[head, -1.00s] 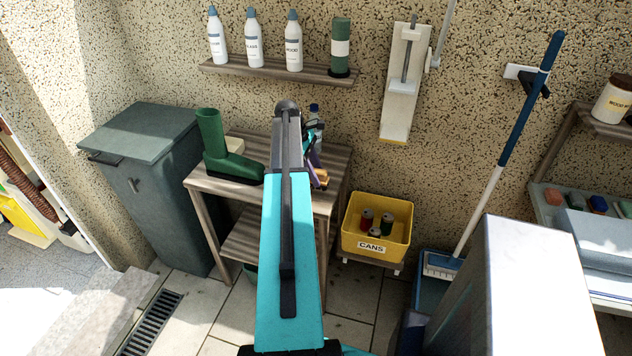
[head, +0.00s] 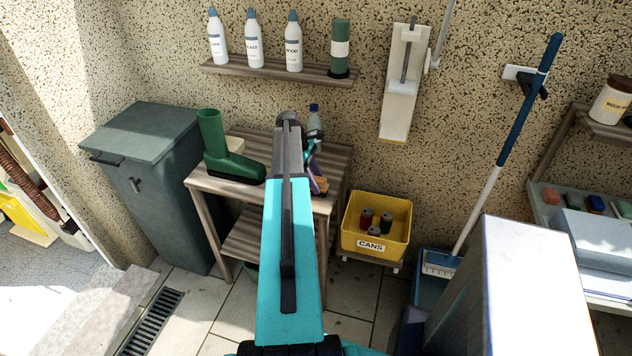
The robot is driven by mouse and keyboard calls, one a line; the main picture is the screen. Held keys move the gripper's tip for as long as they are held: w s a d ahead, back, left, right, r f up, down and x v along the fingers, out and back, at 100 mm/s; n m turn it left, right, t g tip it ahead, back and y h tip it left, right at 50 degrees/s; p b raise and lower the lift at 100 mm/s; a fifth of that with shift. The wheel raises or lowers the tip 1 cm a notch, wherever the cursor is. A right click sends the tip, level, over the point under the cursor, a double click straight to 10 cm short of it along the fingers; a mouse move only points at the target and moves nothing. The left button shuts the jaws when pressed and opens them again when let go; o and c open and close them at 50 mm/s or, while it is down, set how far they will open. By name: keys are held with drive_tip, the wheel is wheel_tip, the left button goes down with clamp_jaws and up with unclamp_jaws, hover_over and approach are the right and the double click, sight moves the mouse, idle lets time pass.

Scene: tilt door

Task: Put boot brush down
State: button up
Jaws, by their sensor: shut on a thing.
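The boot brush (head: 319,185), a small orange-brown block, shows just right of my arm, over the right part of the wooden bench (head: 338,160). My gripper (head: 315,167) is mostly hidden behind my own arm; a bit of teal and purple shows above the brush. It is shut on the brush. I cannot tell whether the brush touches the bench top.
A green boot (head: 232,163) stands on the bench's left side, with a pale block behind it. A blue-capped bottle (head: 314,122) stands behind my gripper. A yellow cans crate (head: 376,227) is right of the bench and a grey-green bin (head: 150,180) left.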

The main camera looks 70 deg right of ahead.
drive_tip(key=o, duration=0.9)
drive_tip(key=shift+f, duration=0.1)
drive_tip(key=shift+o, duration=0.2)
drive_tip(key=shift+r, duration=0.2)
drive_tip(key=b+v, duration=0.3)
drive_tip(key=v, duration=0.8)
drive_tip(key=shift+w+r+b, duration=0.15)
drive_tip(key=shift+r+b, duration=0.15)
drive_tip(key=shift+r, duration=0.1)
